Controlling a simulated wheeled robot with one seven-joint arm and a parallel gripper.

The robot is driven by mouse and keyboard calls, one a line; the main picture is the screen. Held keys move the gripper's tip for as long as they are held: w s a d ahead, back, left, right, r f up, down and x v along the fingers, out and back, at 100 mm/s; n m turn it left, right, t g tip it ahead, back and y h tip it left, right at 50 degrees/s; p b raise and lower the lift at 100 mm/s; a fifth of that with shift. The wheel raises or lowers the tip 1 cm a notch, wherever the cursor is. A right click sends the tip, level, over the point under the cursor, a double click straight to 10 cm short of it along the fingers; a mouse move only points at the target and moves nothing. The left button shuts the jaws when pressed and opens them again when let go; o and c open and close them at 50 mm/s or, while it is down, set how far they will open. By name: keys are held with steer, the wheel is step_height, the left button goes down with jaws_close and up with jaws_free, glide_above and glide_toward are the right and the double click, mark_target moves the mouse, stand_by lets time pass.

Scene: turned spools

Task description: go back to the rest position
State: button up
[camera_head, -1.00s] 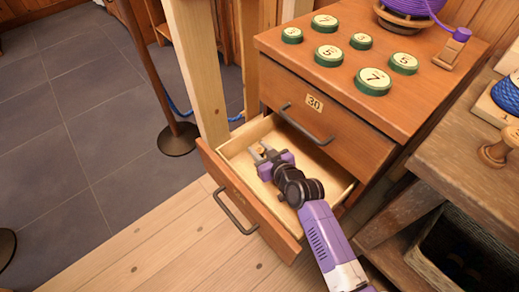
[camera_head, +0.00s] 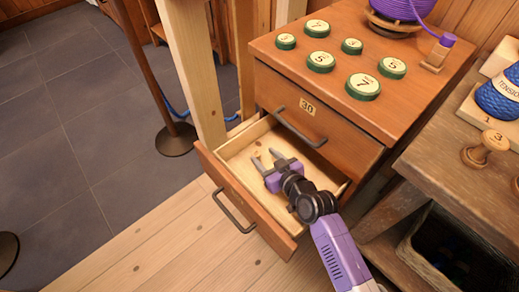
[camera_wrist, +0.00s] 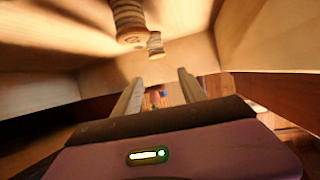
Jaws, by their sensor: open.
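My gripper (camera_head: 265,157) is over the open lower drawer (camera_head: 233,192) of the wooden cabinet. Its two fingers are apart, with nothing visible between them in the head view. In the wrist view the fingers (camera_wrist: 160,78) are also spread and empty. There, a spool (camera_wrist: 130,20) with pale winding and a smaller spool (camera_wrist: 156,44) behind it show at the top, apart from the fingers, against pale wooden boards. My forearm hides the drawer's right part in the head view.
The closed upper drawer (camera_head: 310,128) is marked 30. A wooden bench (camera_head: 452,150) is at right, a post (camera_head: 192,70) at left.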

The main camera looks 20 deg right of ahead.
steer(key=shift+s+d+r, duration=0.1)
steer(key=shift+s+r, duration=0.15)
steer(key=shift+s, duration=0.25)
